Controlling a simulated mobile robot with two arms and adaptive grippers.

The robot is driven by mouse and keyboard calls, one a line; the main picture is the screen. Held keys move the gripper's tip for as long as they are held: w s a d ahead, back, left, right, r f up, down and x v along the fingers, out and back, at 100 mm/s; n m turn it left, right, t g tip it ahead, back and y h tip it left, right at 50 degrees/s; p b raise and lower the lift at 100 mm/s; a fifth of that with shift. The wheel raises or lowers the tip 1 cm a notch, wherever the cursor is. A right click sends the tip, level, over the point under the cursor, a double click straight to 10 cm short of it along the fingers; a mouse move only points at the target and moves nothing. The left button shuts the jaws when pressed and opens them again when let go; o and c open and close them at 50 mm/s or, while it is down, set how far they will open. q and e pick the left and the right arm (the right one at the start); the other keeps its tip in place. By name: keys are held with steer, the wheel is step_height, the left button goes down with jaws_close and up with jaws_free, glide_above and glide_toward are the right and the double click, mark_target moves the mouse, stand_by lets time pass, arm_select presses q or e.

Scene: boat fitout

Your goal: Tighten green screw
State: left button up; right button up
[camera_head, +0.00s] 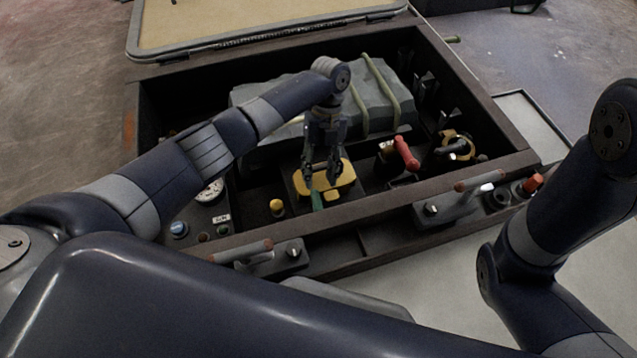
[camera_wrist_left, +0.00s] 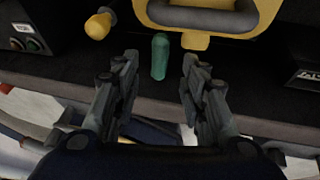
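The green screw (camera_head: 317,201) shows as a small green upright piece at the front edge of a yellow fitting (camera_head: 340,172) inside the dark box. In the left wrist view the green screw (camera_wrist_left: 160,56) stands just below the yellow fitting (camera_wrist_left: 205,16), a little beyond and between my fingertips. My left gripper (camera_head: 319,180) points down over the yellow fitting, right by the screw. In the left wrist view its fingers (camera_wrist_left: 160,72) are spread with a gap and hold nothing. My right arm shows at the right edge, but its gripper is out of view.
A yellow knob (camera_head: 277,207) stands left of the fitting, beside a panel with a gauge (camera_head: 210,192) and buttons. A red-handled valve (camera_head: 405,153) is to the right. A grey strapped block (camera_head: 270,98) lies behind. The box's front wall (camera_head: 380,207) carries metal handles.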

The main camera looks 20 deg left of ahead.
arm_select(q)
steer(key=shift+w+r, duration=0.15)
steer(key=shift+r, duration=0.2)
